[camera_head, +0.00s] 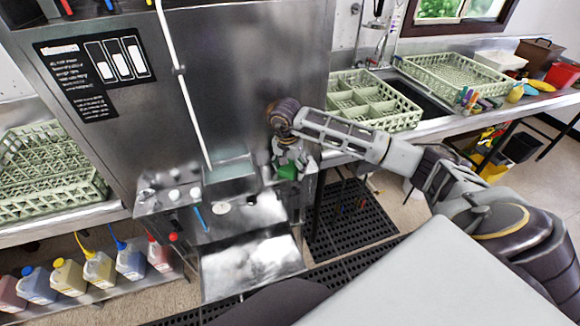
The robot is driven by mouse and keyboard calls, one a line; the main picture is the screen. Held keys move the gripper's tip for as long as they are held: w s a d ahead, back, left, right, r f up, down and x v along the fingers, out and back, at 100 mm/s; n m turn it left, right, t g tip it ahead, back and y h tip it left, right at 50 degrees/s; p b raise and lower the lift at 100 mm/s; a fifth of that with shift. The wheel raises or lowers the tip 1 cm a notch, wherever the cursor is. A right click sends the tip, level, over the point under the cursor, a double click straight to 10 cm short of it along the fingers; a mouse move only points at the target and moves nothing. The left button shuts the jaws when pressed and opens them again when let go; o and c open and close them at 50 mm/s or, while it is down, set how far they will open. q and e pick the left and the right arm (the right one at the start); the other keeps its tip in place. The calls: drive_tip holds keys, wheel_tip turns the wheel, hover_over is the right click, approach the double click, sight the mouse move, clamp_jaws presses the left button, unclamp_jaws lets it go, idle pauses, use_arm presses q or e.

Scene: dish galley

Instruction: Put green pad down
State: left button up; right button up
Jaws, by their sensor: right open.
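My right gripper (288,161) comes in from the right and points down, right above the pad. It is open, with its fingers at the pad's upper edge. The gripper covers part of the pad, and I cannot tell whether the fingers touch it. What the pad rests on is also hard to make out. My left gripper is not in view.
The tall steel machine (245,70) stands directly ahead, with a lowered steel flap (250,268) in front. Green racks stand left (50,165) and right (372,100). Several jugs (98,268) line a low shelf at left. A black mat (350,235) lies on the floor.

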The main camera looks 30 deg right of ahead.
sight(288, 167)
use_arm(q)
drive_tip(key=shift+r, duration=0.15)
use_arm(e)
drive_tip(key=shift+r, duration=0.25)
drive_tip(key=shift+r+p, duration=0.3)
drive_tip(key=shift+p, duration=0.2)
use_arm(q)
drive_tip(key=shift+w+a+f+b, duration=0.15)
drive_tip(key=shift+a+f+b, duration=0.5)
drive_tip(key=shift+b, duration=0.35)
use_arm(e)
wheel_tip(288, 167, up, 12)
drive_tip(key=a, duration=0.1)
drive_tip(key=shift+s+a, duration=0.2)
drive_tip(key=shift+s, duration=0.15)
drive_tip(key=shift+f, duration=0.1)
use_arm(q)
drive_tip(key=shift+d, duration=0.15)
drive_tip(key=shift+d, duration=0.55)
